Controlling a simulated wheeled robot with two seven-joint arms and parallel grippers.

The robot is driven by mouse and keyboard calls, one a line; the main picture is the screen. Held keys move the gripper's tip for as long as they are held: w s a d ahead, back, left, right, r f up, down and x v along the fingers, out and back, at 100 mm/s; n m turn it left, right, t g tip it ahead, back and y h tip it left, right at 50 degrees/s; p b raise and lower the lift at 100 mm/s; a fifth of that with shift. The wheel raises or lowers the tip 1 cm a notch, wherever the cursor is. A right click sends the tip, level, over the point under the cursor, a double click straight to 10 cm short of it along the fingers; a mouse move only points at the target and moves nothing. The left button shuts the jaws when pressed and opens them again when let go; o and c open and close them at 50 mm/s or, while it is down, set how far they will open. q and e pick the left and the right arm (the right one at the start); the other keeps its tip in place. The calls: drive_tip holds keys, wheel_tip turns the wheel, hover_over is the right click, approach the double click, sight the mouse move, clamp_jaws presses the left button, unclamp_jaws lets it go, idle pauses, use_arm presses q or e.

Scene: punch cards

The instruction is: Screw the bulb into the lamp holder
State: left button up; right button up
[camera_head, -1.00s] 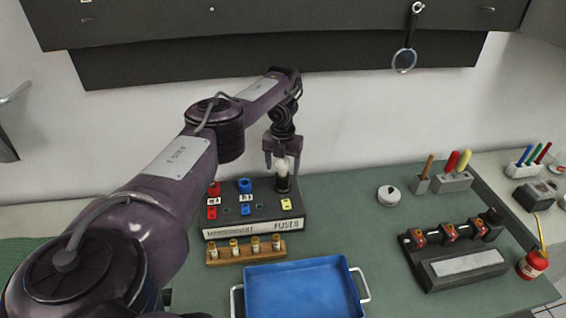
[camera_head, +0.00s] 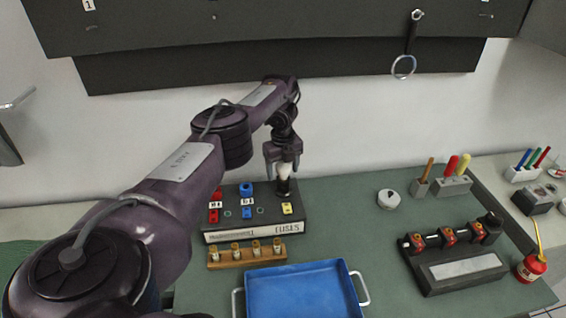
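The white bulb (camera_head: 284,169) is upright between the fingers of my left gripper (camera_head: 284,166), at the back right of the dark fuse box. The gripper points down and its fingers close on the bulb from both sides. The dark lamp holder (camera_head: 283,188) stands on the box directly under the bulb. The bulb's lower end meets the holder's top; how deep it sits in it I cannot tell. My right gripper is not in view.
The fuse box (camera_head: 270,227) carries red, blue and yellow plugs. In front are a wooden rack (camera_head: 234,262) of small fuses and a blue tray (camera_head: 268,276). A round white object (camera_head: 388,199), tool blocks (camera_head: 453,187) and a black device (camera_head: 464,268) stand to the right. Green mat lies clear between.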

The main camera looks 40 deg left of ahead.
use_arm(q)
drive_tip(key=c, duration=0.9)
drive_tip(key=shift+f+m+b, duration=0.15)
drive_tip(key=shift+m+b, duration=0.6)
drive_tip(key=shift+m, duration=1.15)
drive_tip(key=m, duration=0.4)
drive_tip(key=shift+c, duration=0.2)
drive_tip(key=m+b, duration=0.1)
drive_tip(key=m, duration=0.2)
drive_tip(key=shift+w+d, duration=0.1)
drive_tip(key=m, duration=0.3)
drive_tip(key=shift+m+b, duration=0.4)
drive_tip(key=shift+m, duration=0.8)
